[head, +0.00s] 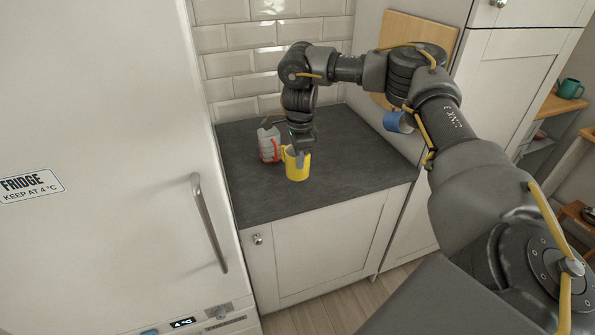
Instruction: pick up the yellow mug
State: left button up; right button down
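The yellow mug (297,173) stands upright on the slate worktop (345,180), near its front left part. My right gripper (299,157) reaches down from above to the mug's rim. A grey fingertip overlaps the mug's upper part, and the arm hides some of its back. The fingers are too small and too covered to tell whether they are open or closed on the mug. My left gripper is not in view.
A red and grey container (269,144) stands close behind and left of the mug. A blue mug (396,122) shows at the right, partly behind my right arm. The white fridge (110,170) borders the worktop on the left. The worktop's right front is clear.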

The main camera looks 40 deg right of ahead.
jog(key=s+a+r+b, duration=0.1)
jog(key=s+a+r, duration=0.4)
jog(key=s, duration=0.4)
jog(key=shift+r, duration=0.35)
